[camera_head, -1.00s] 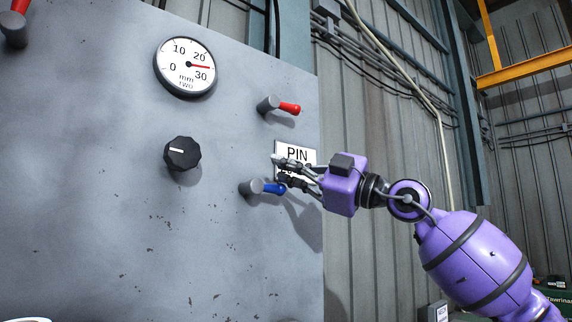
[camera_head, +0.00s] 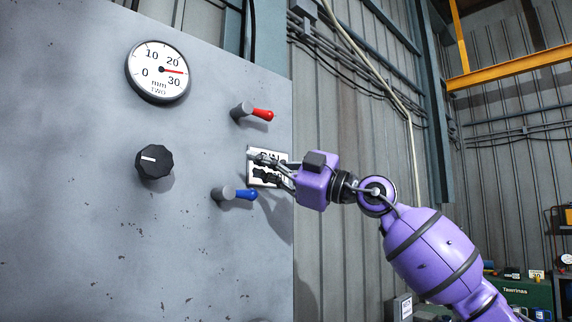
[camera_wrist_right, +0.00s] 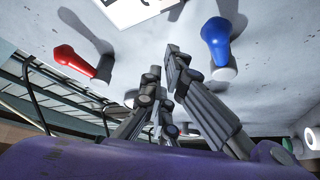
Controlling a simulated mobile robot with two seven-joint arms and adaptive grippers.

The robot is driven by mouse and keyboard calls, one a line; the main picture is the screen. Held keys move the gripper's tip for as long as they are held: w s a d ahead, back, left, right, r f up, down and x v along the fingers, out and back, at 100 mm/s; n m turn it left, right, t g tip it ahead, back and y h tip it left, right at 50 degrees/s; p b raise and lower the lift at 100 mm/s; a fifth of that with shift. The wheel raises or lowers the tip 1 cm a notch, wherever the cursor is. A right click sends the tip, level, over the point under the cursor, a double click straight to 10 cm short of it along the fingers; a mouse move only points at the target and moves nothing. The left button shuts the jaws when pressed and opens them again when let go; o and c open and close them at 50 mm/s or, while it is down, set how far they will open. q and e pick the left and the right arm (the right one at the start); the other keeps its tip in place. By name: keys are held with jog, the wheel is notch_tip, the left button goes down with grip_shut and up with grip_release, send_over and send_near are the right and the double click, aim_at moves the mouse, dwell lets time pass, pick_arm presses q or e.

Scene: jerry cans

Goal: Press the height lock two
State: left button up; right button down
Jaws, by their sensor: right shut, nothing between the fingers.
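A grey panel (camera_head: 80,190) carries a round gauge (camera_head: 158,71) marked "mm TWO", its red needle between 20 and 30. Below it is a black knob (camera_head: 154,161) with a white mark. To the right are a red-tipped lever (camera_head: 253,112) and a lower blue-tipped lever (camera_head: 236,194). No label shows which one is height lock two. My right gripper (camera_head: 257,161) is shut and empty, in front of the white PIN sign (camera_head: 254,178) between the levers. In the right wrist view its fingers (camera_wrist_right: 163,64) point between the red lever (camera_wrist_right: 76,60) and the blue lever (camera_wrist_right: 217,42). My left gripper is out of view.
The panel's right edge (camera_head: 293,120) lies just beside my right gripper. A corrugated metal wall (camera_head: 345,120) with cables stands behind. A green case (camera_head: 527,294) and other items are at the lower right. The panel's lower part is bare.

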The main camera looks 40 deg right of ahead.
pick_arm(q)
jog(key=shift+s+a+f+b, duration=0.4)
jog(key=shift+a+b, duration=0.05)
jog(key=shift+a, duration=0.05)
pick_arm(e)
jog(key=s+f, duration=0.3)
jog(key=s, duration=0.6)
jog(key=shift+d+f, duration=0.15)
jog(key=shift+f, duration=0.2)
